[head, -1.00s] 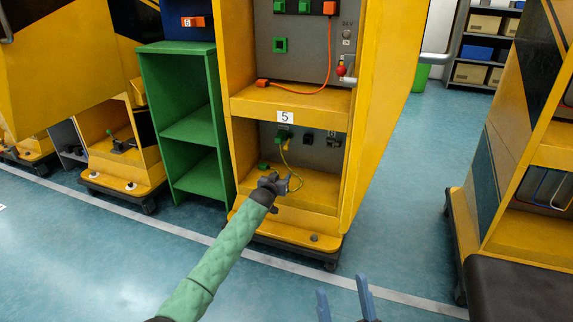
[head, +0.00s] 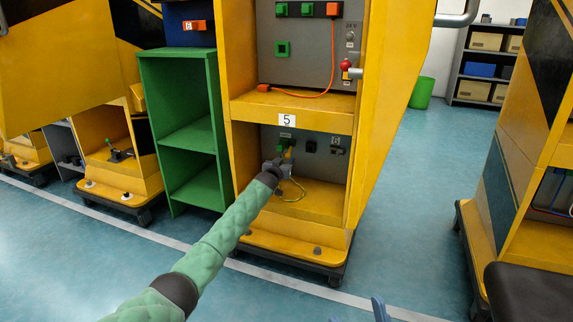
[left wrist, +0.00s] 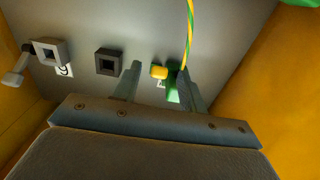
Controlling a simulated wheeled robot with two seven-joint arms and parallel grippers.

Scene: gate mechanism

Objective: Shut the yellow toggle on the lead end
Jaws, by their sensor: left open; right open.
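The yellow toggle (left wrist: 158,72) sits on a green connector (left wrist: 173,95) on the grey back wall of the cabinet's lower bay. In the left wrist view it lies between the two fingertips of my open left gripper (left wrist: 160,69), with gaps at both sides. I see no clear contact. In the head view my left gripper (head: 278,166) is at the lower bay, just below the green connector (head: 285,145), and partly covers it. A green-yellow wire (left wrist: 189,30) runs past the right finger. My right gripper (head: 378,308) is open and partly cut off at the bottom edge.
A black square socket (left wrist: 108,62) and a grey fitting with a lever (left wrist: 18,66) are beside the toggle. Yellow side walls (left wrist: 285,85) bound the bay. A green shelf (head: 190,140) stands left of the cabinet.

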